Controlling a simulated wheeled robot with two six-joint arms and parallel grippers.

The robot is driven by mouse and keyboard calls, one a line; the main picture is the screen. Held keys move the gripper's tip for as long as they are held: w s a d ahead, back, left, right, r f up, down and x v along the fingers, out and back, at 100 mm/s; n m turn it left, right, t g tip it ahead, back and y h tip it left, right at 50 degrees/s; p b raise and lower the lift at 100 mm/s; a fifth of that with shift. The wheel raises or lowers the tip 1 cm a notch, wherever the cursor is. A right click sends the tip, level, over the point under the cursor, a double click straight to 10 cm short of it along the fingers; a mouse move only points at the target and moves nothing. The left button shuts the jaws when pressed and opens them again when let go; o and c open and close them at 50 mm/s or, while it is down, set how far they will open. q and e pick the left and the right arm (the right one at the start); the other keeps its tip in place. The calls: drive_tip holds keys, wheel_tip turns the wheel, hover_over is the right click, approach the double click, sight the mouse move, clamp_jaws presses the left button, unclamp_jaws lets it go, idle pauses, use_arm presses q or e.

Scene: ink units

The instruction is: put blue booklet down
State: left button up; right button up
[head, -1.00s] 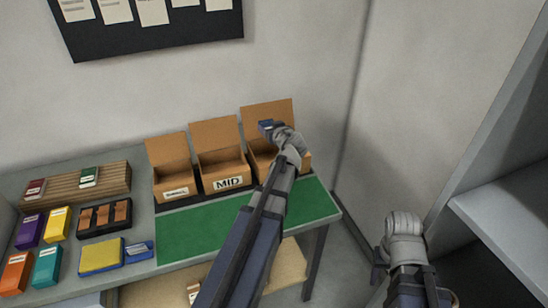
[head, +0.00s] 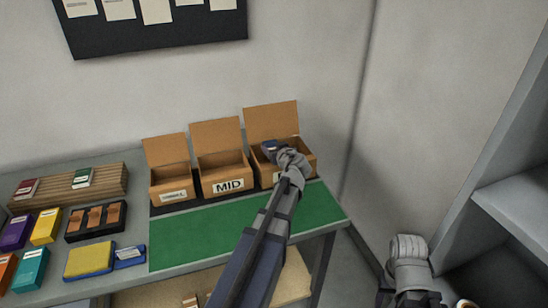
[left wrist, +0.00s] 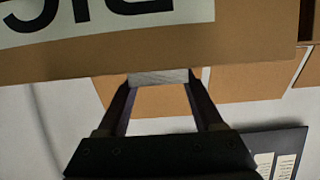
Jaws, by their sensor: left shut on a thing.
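The blue booklet (head: 269,146) is in my left gripper (head: 274,150), at the front of the open mouth of the right-hand cardboard box (head: 309,160). In the left wrist view, the jaws (left wrist: 161,84) are shut on it, and its pale edge (left wrist: 162,77) shows between the fingertips. A box front with a large printed label (left wrist: 110,15) fills the top of that view. My gripper and arm hide part of the right-hand box, and how deep the booklet sits is unclear. My right arm shows at the lower right; its jaws cannot be made out.
The MID box (head: 225,171) and a smaller box (head: 170,181) stand to the left, lids up. A green mat (head: 190,235) lies clear in front. Small boxes, a slatted rack (head: 105,190), a dark tray (head: 95,233) and a yellow pad (head: 88,259) occupy the left.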

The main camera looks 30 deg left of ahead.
use_arm(q)
drive_tip(key=shift+f+b, duration=0.45)
drive_tip(key=shift+f, duration=0.45)
use_arm(e)
drive_tip(key=shift+f, duration=0.95)
use_arm(q)
drive_tip(key=shift+f+b, duration=0.6)
drive_tip(key=shift+f, duration=0.05)
drive_tip(key=o, duration=1.4)
drive_tip(key=shift+c, duration=0.2)
use_arm(e)
drive_tip(key=shift+f, duration=0.55)
use_arm(q)
drive_tip(key=shift+r, duration=0.15)
drive_tip(key=shift+r+p, duration=0.2)
drive_tip(key=shift+p, duration=0.15)
drive_tip(key=shift+r+p, duration=0.45)
drive_tip(key=shift+r, duration=0.05)
drive_tip(key=p+v, duration=0.3)
drive_tip(key=v, duration=0.9)
drive_tip(key=shift+p, duration=0.4)
use_arm(e)
drive_tip(key=shift+r, duration=2.65)
